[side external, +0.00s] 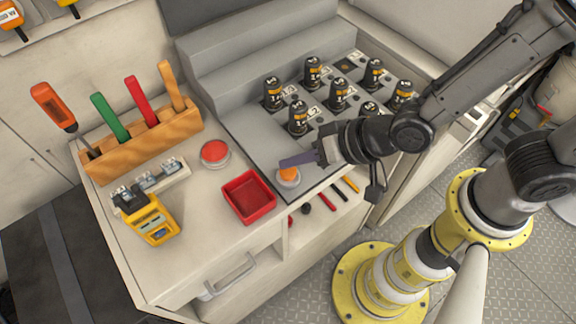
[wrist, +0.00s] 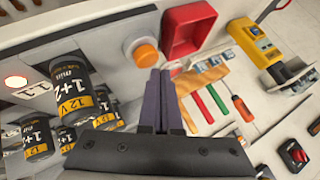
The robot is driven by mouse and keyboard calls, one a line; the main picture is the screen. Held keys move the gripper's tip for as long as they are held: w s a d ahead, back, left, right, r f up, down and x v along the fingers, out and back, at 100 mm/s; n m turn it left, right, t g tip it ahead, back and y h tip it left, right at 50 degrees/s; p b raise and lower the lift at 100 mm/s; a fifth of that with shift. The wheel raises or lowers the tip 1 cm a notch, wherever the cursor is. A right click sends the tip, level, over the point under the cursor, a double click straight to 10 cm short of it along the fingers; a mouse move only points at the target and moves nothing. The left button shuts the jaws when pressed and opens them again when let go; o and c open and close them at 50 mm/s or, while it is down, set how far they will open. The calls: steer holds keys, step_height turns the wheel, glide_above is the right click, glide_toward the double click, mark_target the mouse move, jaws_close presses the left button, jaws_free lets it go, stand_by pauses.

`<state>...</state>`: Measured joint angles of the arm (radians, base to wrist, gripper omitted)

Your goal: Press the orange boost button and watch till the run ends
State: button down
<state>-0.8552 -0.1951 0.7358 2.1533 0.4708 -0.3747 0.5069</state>
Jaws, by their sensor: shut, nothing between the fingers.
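The orange boost button (side external: 289,174) sits in a round grey housing near the front edge of the grey panel. It also shows in the wrist view (wrist: 146,54), just beyond the fingertips and a little to the left. My gripper (side external: 284,163) is shut and empty, its fingers pointing left. In the side view the fingertips are over or just behind the button; I cannot tell whether they touch it. In the wrist view the closed fingertips (wrist: 160,72) appear beside the button's lower edge.
A red tray (side external: 249,196) and a red button (side external: 215,152) lie left of the orange button. Several black cylinders (side external: 298,118) stand behind on the panel. A wooden rack (side external: 140,145) holds coloured-handled tools. A yellow meter (side external: 152,220) lies at the front left.

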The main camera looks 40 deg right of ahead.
mark_target(294, 172)
steer(key=shift+r, duration=0.3)
steer(key=shift+r, duration=2.4)
steer(key=w+d+r+m+t+h, duration=0.1)
steer(key=w+d+r+t, duration=0.1)
steer(key=d+r, duration=0.55)
steer(key=w+d+r+m+t, duration=0.1)
steer(key=w+d+r+t, duration=0.15)
steer(key=d+r, duration=0.45)
steer(key=s+d+f+n+g+h, duration=0.2)
steer(key=s+d+g, duration=0.1)
steer(key=s+d, duration=0.3)
steer(key=s+d+f+n+g+h, duration=0.1)
steer(key=s+d+f+g+h, duration=0.1)
steer(key=s+d, duration=0.4)
steer(key=s+f+g, duration=0.1)
steer(key=s, duration=0.3)
steer(key=shift+s+d+n, duration=0.2)
steer(key=shift+d+n, duration=0.05)
steer(key=shift+n, duration=0.15)
